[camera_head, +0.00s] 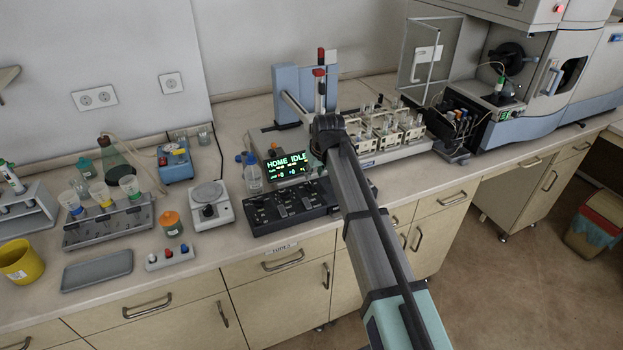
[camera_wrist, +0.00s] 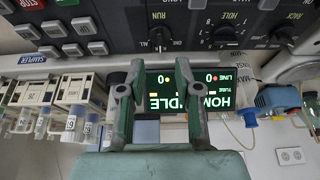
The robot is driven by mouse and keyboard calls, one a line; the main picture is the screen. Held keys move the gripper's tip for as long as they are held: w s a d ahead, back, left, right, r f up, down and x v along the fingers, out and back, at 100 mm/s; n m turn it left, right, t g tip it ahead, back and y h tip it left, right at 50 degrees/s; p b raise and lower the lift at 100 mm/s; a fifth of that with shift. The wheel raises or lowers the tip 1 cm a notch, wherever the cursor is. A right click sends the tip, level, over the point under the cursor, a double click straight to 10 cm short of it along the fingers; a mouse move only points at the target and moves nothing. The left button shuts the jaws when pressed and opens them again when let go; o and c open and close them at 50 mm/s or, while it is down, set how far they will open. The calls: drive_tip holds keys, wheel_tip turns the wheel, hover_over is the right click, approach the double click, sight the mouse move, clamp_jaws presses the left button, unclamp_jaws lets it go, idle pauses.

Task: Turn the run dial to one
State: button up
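The run dial (camera_wrist: 160,37) is a dark knob on the black control panel (camera_wrist: 112,14), seen upside down at the top middle of the wrist view. "RUN" is printed by it and "ALL" at one side; its pointer setting is too small to read. My gripper (camera_wrist: 159,82) is open and empty, with its two fingers apart and the dial a little beyond the fingertips. In the head view the control panel (camera_head: 287,209) lies on the bench, and my arm covers its right part. My gripper (camera_head: 316,160) is mostly hidden behind my own arm there.
A lit display (camera_head: 287,164) reading "HOME IDLE" stands behind the panel. A second knob marked "HOLE" (camera_wrist: 229,37) and several buttons are near the dial. A wash bottle (camera_head: 252,173) stands left of the display. Sampler racks (camera_head: 385,131) are behind on the right.

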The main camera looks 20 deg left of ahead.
sight(311, 184)
drive_tip(key=shift+p+x, duration=0.7)
drive_tip(key=shift+x, duration=2.5)
clamp_jaws()
